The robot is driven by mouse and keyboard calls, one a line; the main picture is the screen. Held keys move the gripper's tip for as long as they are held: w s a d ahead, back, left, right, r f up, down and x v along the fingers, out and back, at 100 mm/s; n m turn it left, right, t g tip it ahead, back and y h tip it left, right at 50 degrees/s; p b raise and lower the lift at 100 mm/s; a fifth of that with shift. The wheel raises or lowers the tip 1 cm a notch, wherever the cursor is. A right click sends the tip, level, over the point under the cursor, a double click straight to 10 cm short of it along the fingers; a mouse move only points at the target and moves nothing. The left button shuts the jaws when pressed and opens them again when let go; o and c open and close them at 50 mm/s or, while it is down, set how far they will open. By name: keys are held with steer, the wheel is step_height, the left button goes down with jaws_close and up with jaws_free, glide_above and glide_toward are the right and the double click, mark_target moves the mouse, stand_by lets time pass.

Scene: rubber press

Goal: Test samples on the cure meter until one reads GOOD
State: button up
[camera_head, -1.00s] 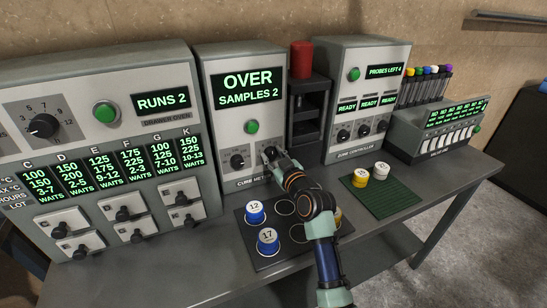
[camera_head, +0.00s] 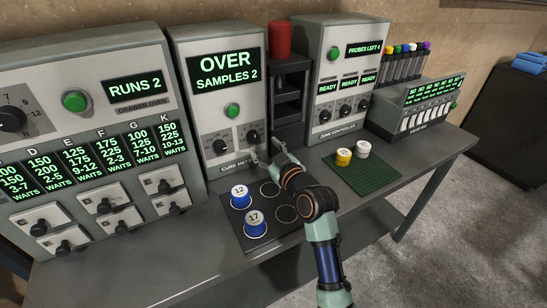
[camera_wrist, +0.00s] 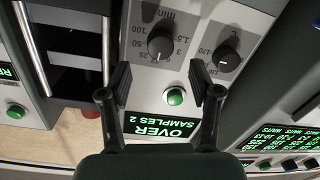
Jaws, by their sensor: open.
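The cure meter (camera_head: 211,105) reads OVER, SAMPLES 2. It has a green button (camera_head: 232,110) and two dials, a left one (camera_head: 220,147) and a right one (camera_head: 253,137). My gripper (camera_wrist: 160,80) is open and empty, in front of the meter's lower panel. In the wrist view the meter is upside down, with the button (camera_wrist: 175,96) between my fingers and both dials beyond the tips. Blue samples 12 (camera_head: 240,195) and 17 (camera_head: 255,224) stand on the dark tray (camera_head: 262,237); two visible rings there are empty. My arm hides the tray's right part.
A yellow sample (camera_head: 343,157) and a white sample (camera_head: 363,149) stand on a green mat (camera_head: 372,176). The drawer oven (camera_head: 60,130) is left, a red-topped press (camera_head: 287,95) right of the meter, then the zone controller (camera_head: 345,85). The front table edge is mostly clear.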

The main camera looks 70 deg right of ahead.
steer(key=v, duration=0.5)
steer(key=shift+s+a, duration=0.25)
steer(key=shift+s, duration=0.05)
steer(key=shift+r, duration=0.1)
steer(key=shift+c, duration=1)
steer(key=shift+w+r+m+p, duration=0.1)
steer(key=shift+r+m+p, duration=0.3)
steer(key=shift+p, duration=0.4)
steer(key=shift+c, duration=1.4)
steer(key=r+m+p, duration=0.1)
steer(key=m+p, duration=0.1)
steer(key=p, duration=0.1)
steer(key=a+r+m+p, duration=0.1)
steer(key=r+m+p, duration=0.1)
steer(key=p, duration=0.1)
steer(key=w+a+r+m+p, duration=0.1)
steer(key=m+p, duration=0.1)
steer(key=p, duration=0.1)
steer(key=shift+w+r+m, duration=0.1)
steer(key=shift+r+m, duration=0.15)
steer(key=shift+m, duration=0.05)
jaws_close()
steer(key=a+r+m+p, duration=0.4)
steer(key=m+p, duration=0.9)
steer(key=m, duration=0.1)
steer(key=shift+w+a+h+p, duration=0.2)
steer(key=shift+a+h+p, duration=0.1)
steer(key=shift+a, duration=0.05)
